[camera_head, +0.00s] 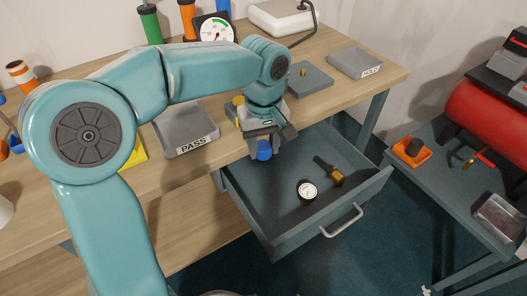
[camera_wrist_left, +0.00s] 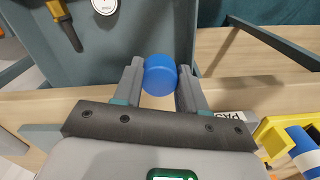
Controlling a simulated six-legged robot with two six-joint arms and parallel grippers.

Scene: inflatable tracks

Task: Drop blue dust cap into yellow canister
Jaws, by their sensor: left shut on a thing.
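My left gripper (camera_head: 264,146) is shut on the blue dust cap (camera_head: 264,151). It holds the cap up near the table's front edge and the open drawer. In the left wrist view the round blue cap (camera_wrist_left: 159,75) sits between the two fingertips (camera_wrist_left: 160,82). A yellow thing (camera_head: 236,110) shows just left of my left wrist, mostly hidden. Another yellow thing (camera_head: 138,153) is partly hidden behind my arm. I cannot tell which is the canister. The left wrist view shows a yellow object (camera_wrist_left: 274,134) beside a blue and white cylinder. My right gripper is out of view.
The open drawer (camera_head: 282,236) holds a dial gauge (camera_head: 307,190) and a brass-and-black part (camera_head: 332,173). A PASS tray (camera_head: 185,131) is left of the gripper; a HOLD tray (camera_head: 355,64) is back right. A side bench (camera_head: 440,186) with an orange tray stands right.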

